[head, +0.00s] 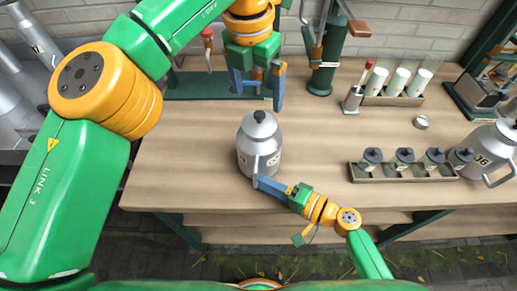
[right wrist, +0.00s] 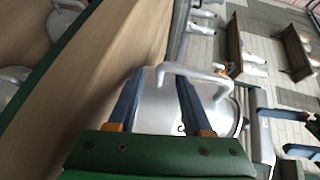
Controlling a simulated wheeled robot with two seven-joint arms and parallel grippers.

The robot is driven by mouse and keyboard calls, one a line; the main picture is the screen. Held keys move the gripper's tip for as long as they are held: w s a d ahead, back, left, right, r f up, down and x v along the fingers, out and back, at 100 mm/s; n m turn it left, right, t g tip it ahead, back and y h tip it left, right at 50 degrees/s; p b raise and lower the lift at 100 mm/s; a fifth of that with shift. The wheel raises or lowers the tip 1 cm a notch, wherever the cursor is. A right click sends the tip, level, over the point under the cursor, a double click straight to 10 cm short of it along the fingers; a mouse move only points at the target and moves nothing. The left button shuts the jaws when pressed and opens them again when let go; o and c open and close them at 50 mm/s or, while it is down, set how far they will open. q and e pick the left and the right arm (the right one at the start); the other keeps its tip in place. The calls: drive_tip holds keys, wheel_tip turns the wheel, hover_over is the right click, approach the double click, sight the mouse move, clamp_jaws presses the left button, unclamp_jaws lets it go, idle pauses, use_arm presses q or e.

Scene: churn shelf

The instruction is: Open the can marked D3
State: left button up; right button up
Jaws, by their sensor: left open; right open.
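A grey metal can (head: 259,140) with a black knob (head: 259,116) on its lid stands upright on the wooden table near the front middle. The lid is on. Its label is partly hidden and too small to read surely. My left gripper (head: 257,97) is open and points down, just behind and above the can. My right gripper (head: 257,181) is open at the can's front, low by its handle. In the right wrist view, the bent handle (right wrist: 195,70) lies across the space by my two blue fingers, with the can body (right wrist: 160,112) beyond. I cannot tell whether the fingers touch it.
A tray (head: 400,173) of several dark-topped jars lies right of the middle can. A rack of white cylinders (head: 400,98) and a green stand (head: 325,65) are behind. Left of the can the table is clear.

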drive_tip(key=shift+w+a+f, duration=0.15)
drive_tip(key=shift+w+a, duration=0.05)
drive_tip(key=shift+w, duration=0.15)
drive_tip(key=shift+s, duration=0.1)
clamp_jaws()
idle(1.1)
